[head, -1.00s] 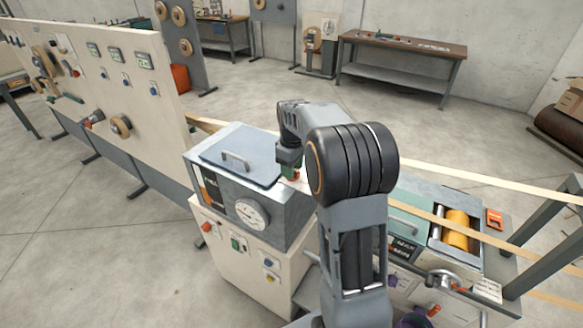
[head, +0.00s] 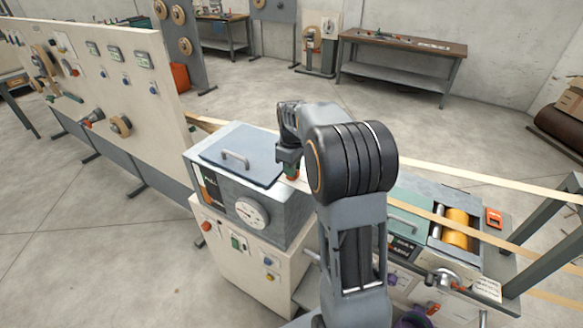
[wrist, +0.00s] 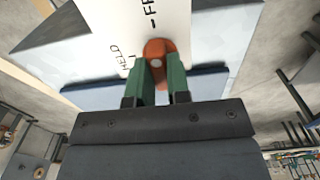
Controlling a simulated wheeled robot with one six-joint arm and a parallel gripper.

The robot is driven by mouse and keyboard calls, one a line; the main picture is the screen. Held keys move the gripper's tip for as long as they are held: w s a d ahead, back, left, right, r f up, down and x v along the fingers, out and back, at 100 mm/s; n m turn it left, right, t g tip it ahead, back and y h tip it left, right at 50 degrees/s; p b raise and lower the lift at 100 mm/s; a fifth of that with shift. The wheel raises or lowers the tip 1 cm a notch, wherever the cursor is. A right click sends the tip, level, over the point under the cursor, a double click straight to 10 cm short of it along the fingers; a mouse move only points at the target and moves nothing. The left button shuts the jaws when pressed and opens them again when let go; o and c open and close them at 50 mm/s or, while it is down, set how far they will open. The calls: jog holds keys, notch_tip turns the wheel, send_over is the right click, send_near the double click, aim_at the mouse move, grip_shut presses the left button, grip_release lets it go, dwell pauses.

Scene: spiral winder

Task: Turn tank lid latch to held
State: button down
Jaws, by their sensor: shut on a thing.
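The orange tank lid latch (wrist: 158,49) shows in the wrist view against a white plate (wrist: 180,18). The plate has the word HELD beside a short mark, and a second word starting with FR, cut off at the top edge, beside another mark. The two green fingers of my gripper (wrist: 160,75) are shut on the latch, one on each side. The fingers hide its lower part, so its exact setting is hard to tell.
The lid has a raised handle (head: 234,160). A dial gauge (head: 252,212) is on the tank's front. A tan strip (head: 490,178) runs behind my arm to the right. A teal-lidded machine with a yellow roller (head: 456,229) stands at right. Open floor lies behind.

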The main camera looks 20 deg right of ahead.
jog(key=n, duration=0.4)
jog(key=shift+n, duration=0.4)
jog(key=n, duration=0.4)
jog(key=shift+n, duration=0.3)
jog(key=n, duration=0.4)
jog(key=shift+b, duration=0.3)
jog(key=shift+n, duration=2.2)
jog(key=c, duration=1.1)
grip_release()
